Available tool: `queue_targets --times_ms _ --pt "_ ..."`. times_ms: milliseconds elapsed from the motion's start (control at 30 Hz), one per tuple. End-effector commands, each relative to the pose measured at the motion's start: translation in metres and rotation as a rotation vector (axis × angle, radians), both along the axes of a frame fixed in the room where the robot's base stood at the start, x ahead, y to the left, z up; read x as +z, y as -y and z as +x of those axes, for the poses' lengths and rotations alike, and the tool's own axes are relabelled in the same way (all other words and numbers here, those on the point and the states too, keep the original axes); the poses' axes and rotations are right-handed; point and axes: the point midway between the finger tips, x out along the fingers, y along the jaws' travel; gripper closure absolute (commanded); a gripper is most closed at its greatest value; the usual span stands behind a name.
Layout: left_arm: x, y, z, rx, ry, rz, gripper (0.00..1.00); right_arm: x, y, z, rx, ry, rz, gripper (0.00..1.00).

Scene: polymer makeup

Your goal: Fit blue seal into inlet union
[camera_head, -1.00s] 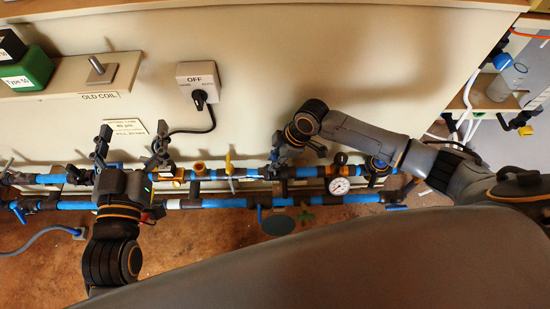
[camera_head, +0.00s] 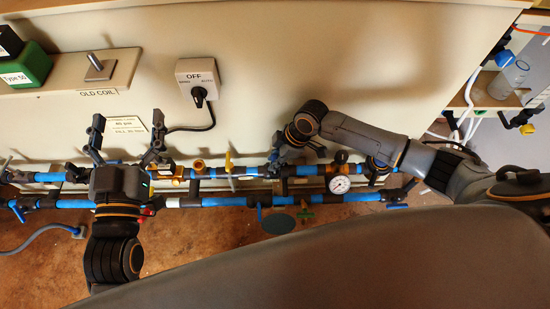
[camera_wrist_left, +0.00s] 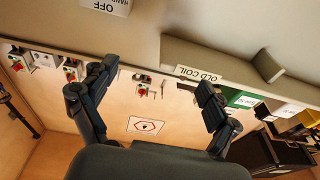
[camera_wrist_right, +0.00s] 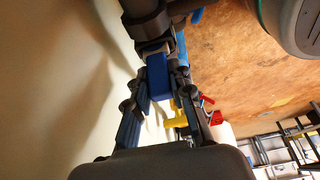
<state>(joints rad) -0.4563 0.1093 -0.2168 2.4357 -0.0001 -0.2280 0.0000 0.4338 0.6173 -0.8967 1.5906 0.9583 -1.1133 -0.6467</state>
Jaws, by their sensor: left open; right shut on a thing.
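My left gripper (camera_head: 126,138) is open and empty, its fingers spread above the upper pipe at the left; in the left wrist view (camera_wrist_left: 155,85) nothing lies between its fingers. My right gripper (camera_head: 277,160) is at the upper pipe, right of the yellow handle. In the right wrist view (camera_wrist_right: 159,95) it is shut on a blue piece (camera_wrist_right: 157,74) beside a dark fitting (camera_wrist_right: 150,30). I cannot tell whether this piece is the seal or part of the pipe. The inlet union cannot be clearly identified; a brass fitting (camera_head: 198,168) sits between the grippers.
Two blue pipe runs (camera_head: 342,197) cross the scene, with a yellow handle (camera_head: 229,160) and a round gauge (camera_head: 340,184). A switch box marked OFF (camera_head: 197,80) and a shelf labelled OLD COIL (camera_head: 60,85) are on the panel behind. The panel's middle is clear.

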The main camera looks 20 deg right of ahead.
Motion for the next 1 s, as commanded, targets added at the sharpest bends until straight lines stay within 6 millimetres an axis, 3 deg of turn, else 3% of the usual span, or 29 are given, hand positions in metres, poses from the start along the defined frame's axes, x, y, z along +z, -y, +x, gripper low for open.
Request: queue_targets --times_ms 667,700,800,1000 --pt "0.016 0.002 -0.003 -0.007 0.091 -0.025 0.12 -0.008 0.000 0.000 0.000 0.000 0.000 1.00" --pt "0.018 0.002 -0.003 -0.007 0.096 -0.027 0.12 -0.008 0.000 0.000 0.000 0.000 0.000 0.74" --pt "0.018 0.002 -0.003 -0.008 0.096 -0.027 0.12 -0.008 0.000 0.000 0.000 0.000 0.000 0.54" --pt "0.017 0.003 -0.003 -0.008 0.094 -0.026 0.12 -0.008 0.000 0.000 0.000 0.000 0.000 0.52"
